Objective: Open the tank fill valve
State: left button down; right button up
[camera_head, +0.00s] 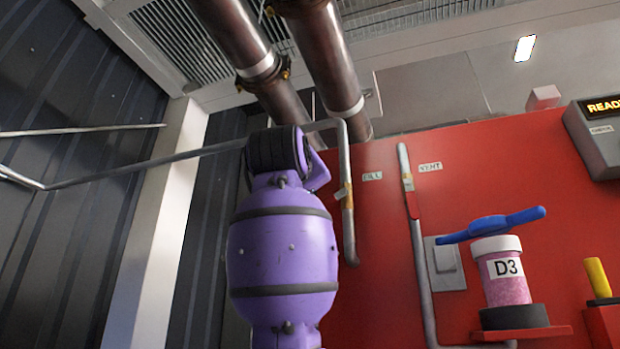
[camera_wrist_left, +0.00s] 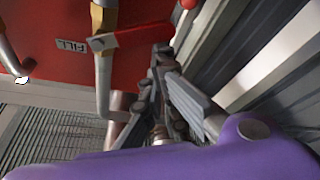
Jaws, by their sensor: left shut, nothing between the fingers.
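The tank fill valve shows in the left wrist view as a brass body (camera_wrist_left: 104,18) on a grey pipe, with a red lever (camera_wrist_left: 140,36) sticking out crosswise to the pipe. The FILL label (camera_wrist_left: 72,46) is beside it. My left gripper (camera_wrist_left: 161,50) is shut and empty, its fingertips close to the lever's outer part; I cannot tell whether they touch. In the head view the fill pipe (camera_head: 347,215) and FILL label (camera_head: 372,176) show, but my purple arm hides the gripper and the lever. My right gripper is not in view.
A second pipe by the VENT label (camera_head: 430,167) carries a red handle (camera_head: 412,205) lying along it. A pink D3 jar (camera_head: 506,287) with a blue-handled object (camera_head: 492,225) on top stands on a red shelf at right. Thick dark pipes (camera_head: 325,50) hang overhead.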

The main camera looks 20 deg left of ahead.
pick_arm(q)
notch_tip(320, 180, down, 6)
jog(key=d+n+g+y, duration=0.2)
jog(key=n+g, duration=0.1)
jog(key=n, duration=0.9)
jog(key=shift+d+f+n+g, duration=0.25)
jog(key=shift+n+g, duration=0.05)
jog(key=shift+g, duration=0.1)
jog(key=shift+d, duration=0.1)
